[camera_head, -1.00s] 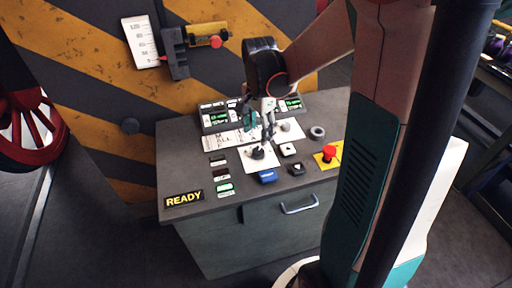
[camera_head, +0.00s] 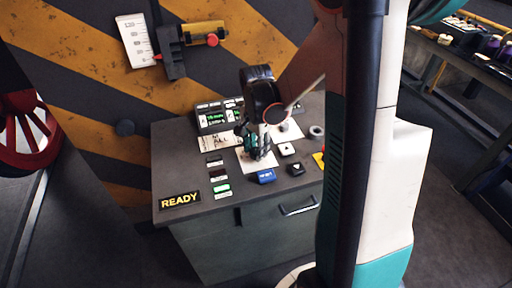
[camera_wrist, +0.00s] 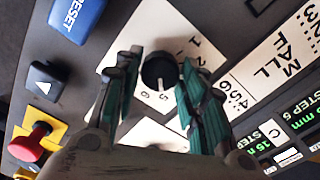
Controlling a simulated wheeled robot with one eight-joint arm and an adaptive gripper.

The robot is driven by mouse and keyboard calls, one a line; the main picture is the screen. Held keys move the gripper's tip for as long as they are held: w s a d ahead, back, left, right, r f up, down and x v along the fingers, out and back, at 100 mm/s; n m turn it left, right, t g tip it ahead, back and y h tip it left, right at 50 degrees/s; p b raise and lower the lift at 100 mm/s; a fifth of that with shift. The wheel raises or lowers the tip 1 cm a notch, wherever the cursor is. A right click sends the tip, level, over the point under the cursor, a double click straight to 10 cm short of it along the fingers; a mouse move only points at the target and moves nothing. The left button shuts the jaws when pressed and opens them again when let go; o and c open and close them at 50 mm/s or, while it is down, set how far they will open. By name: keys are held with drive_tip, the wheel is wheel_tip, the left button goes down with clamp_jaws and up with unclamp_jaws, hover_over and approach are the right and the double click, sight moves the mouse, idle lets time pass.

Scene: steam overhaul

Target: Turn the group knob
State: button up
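The group knob (camera_wrist: 158,72) is a round black knob with a pale pointer line, on a white plate (camera_wrist: 150,38) with numbers around it. In the wrist view its pointer faces down the picture, towards the lower numbers. My gripper (camera_wrist: 160,66) is open, with one green-padded finger on each side of the knob. A gap shows on both sides, so the fingers do not look closed on it. In the head view my gripper (camera_head: 258,150) is down over the white plate (camera_head: 245,164) and hides most of the knob.
Beside the plate are a blue RESET button (camera_wrist: 78,18), a black triangle button (camera_wrist: 45,80) and a red mushroom button (camera_wrist: 35,140) on yellow. A display unit (camera_head: 215,119) stands behind. A READY sign (camera_head: 180,200) is at the desk's front left.

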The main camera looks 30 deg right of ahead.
drive_tip(key=c, duration=0.4)
drive_tip(key=shift+o, duration=0.2)
drive_tip(key=shift+n, duration=0.3)
drive_tip(key=n, duration=0.3)
drive_tip(key=shift+n, duration=0.3)
drive_tip(key=n, duration=0.4)
drive_tip(key=shift+n, duration=0.3)
drive_tip(key=n, duration=0.4)
drive_tip(key=shift+n, duration=2.5)
